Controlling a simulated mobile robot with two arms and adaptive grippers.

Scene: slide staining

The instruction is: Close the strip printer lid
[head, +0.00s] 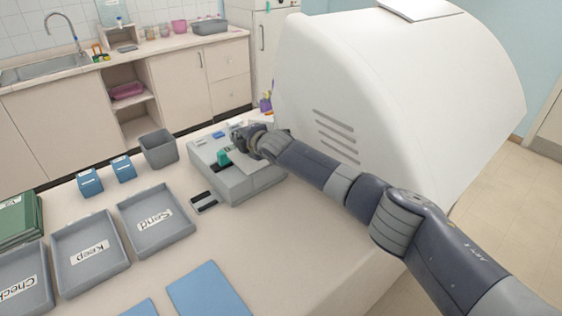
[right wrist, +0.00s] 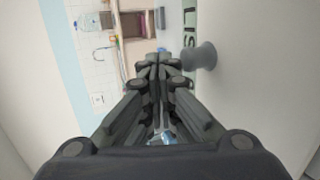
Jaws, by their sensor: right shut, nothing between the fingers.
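The strip printer (head: 241,187) is a pale grey box on the table, with a teal part (head: 223,157) and a dark slot on top. My right gripper (head: 237,138) is over its top, and my arm hides part of it, so I cannot tell how far its lid stands open. In the right wrist view my right gripper (right wrist: 158,62) is shut and empty. A grey knob (right wrist: 199,57) on a pale surface is close beside the fingertips, with a green lettered label (right wrist: 189,25) near it. I cannot tell if they touch. My left gripper is out of view.
A big white rounded housing (head: 390,90) stands right of the printer, behind my arm. Labelled grey trays (head: 183,235), blue boxes (head: 90,182), a grey bin (head: 158,148) and a small dark item (head: 204,202) are to the left. The front table is mostly clear beside blue sheets (head: 208,291).

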